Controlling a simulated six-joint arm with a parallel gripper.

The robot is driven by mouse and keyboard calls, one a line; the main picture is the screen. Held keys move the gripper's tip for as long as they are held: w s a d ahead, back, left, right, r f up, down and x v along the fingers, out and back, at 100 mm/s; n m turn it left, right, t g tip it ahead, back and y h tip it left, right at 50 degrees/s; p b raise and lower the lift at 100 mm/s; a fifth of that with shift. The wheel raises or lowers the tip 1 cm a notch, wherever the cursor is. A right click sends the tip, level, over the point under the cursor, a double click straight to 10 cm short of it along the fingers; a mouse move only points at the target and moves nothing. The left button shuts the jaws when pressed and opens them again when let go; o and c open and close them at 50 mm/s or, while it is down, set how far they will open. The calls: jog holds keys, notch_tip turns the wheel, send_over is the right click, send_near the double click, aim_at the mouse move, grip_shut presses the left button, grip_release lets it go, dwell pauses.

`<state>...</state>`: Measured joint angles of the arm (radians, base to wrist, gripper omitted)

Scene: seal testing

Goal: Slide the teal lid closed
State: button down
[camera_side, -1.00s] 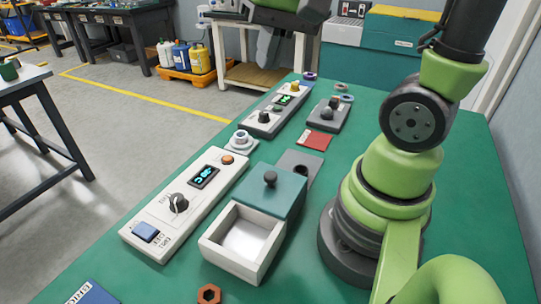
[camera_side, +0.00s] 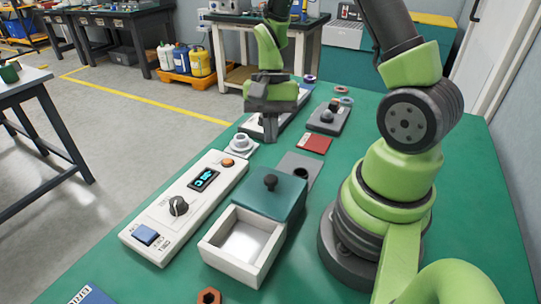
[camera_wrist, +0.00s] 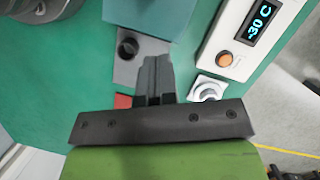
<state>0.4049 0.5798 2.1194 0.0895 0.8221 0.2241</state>
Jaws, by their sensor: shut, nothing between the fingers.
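The front part of the box is open and looks empty inside. Part of the teal lid (camera_wrist: 150,17) shows at the top of the wrist view; its knob is out of that view. My gripper (camera_side: 270,138) is shut and empty, pointing down above the bench behind the lid, apart from it. In the wrist view my gripper's fingers (camera_wrist: 155,70) are together.
A white control panel (camera_side: 190,205) with a lit display stands left of the box. A white ring fitting (camera_side: 241,145) and an orange nut (camera_side: 209,296) lie nearby.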

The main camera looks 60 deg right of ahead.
aim_at(271, 186)
jog(key=a+f, duration=0.1)
jog(key=s+a+f, duration=0.1)
jog(key=shift+s+a+f, duration=0.2)
jog(key=shift+a+f, duration=0.1)
jog(key=shift+a, duration=0.1)
jog(key=shift+s+a+f, duration=0.1)
jog(key=shift+s+a, duration=0.25)
jog(key=shift+a, duration=0.3)
jog(key=a, duration=1)
jog(key=shift+a, duration=0.3)
